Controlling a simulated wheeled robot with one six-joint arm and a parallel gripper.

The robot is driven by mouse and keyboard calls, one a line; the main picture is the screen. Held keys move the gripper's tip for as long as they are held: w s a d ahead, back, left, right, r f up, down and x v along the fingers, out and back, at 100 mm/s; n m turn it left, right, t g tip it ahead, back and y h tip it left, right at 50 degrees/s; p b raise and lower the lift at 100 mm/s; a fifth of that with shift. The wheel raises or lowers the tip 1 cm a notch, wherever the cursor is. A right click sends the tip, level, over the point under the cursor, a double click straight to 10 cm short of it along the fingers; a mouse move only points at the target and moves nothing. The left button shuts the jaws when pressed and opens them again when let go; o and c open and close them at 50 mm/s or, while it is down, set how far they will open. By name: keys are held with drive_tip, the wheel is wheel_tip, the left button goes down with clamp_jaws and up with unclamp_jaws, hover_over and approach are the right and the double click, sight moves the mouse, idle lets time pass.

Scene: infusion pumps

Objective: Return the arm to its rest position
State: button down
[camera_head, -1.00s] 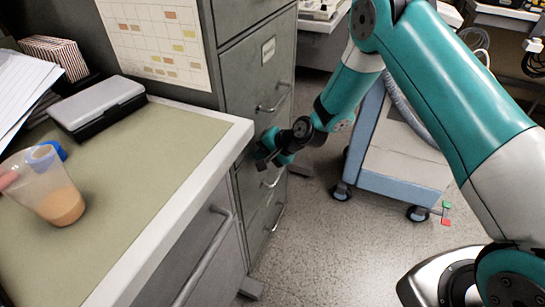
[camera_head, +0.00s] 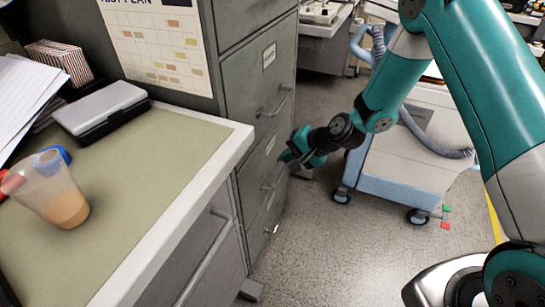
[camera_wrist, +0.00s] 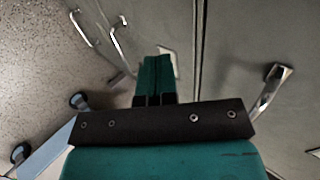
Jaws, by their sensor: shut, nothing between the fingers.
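My arm reaches down from the upper right in the head view, with its teal and grey links bent at the elbow. My gripper (camera_head: 291,154) hangs in front of the grey filing cabinet (camera_head: 258,94), pointing left toward its drawers. In the wrist view my gripper's teal fingers (camera_wrist: 154,80) are together with nothing between them. Cabinet handles show around them there, and I cannot tell the exact gap between fingertips and drawer fronts.
A desk (camera_head: 185,190) with a cup of brown liquid (camera_head: 58,196) and a black-and-grey case (camera_head: 101,110) stands at left. A wheeled blue-and-white cart (camera_head: 405,165) with a hose stands behind my arm. Speckled floor (camera_head: 330,245) is clear between desk and cart.

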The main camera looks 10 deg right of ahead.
drive_tip(key=s+a+r+n+g+h, duration=0.15)
drive_tip(key=s+r+n, duration=0.25)
drive_tip(key=s+r, duration=0.4)
drive_tip(key=s+a+r+n+g+y, duration=0.15)
drive_tip(key=s+r+n, duration=0.35)
drive_tip(key=r, duration=0.6)
drive_tip(key=s+d+r+n+g+h, duration=0.1)
drive_tip(key=s+r+n+h, duration=0.15)
drive_tip(key=s, duration=0.55)
drive_tip(key=s+d+r+n+g+h, duration=0.1)
drive_tip(key=s+d+r+n, duration=0.2)
drive_tip(key=s, duration=0.6)
wheel_tip(320, 180, up, 16)
drive_tip(key=a+p, duration=0.1)
drive_tip(key=p, duration=1.3)
drive_tip(key=shift+w+a+f+p, duration=0.15)
drive_tip(key=shift+w+a+p, duration=0.1)
drive_tip(key=shift+p, duration=0.15)
drive_tip(key=shift+m, duration=0.25)
